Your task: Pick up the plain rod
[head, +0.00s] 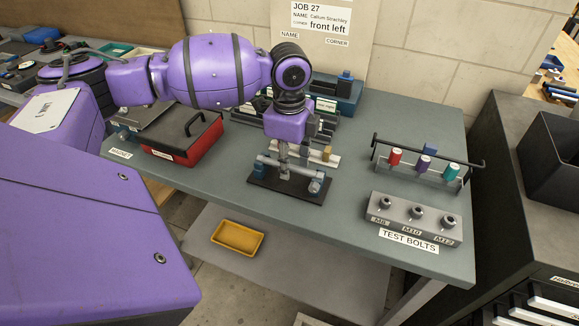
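My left gripper (283,163) points down over the middle of the grey bench, just above a dark base plate (262,188). The plate carries a small fixture with a blue block (260,169) at its left and a grey round fitting (315,186) at its right. A thin grey bar (298,171) runs between these at the gripper's fingertips; I cannot tell whether it is the plain rod. The fingers are small and partly merge with the fixture, so their opening and any contact are unclear. My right gripper is not in view.
A red box with a black lid (185,148) stands left of the fixture. A rack (428,178) with red, purple and teal pieces and a grey TEST BOLTS block (412,222) stand at the right. A yellow tray (237,238) lies below. The bench front between is clear.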

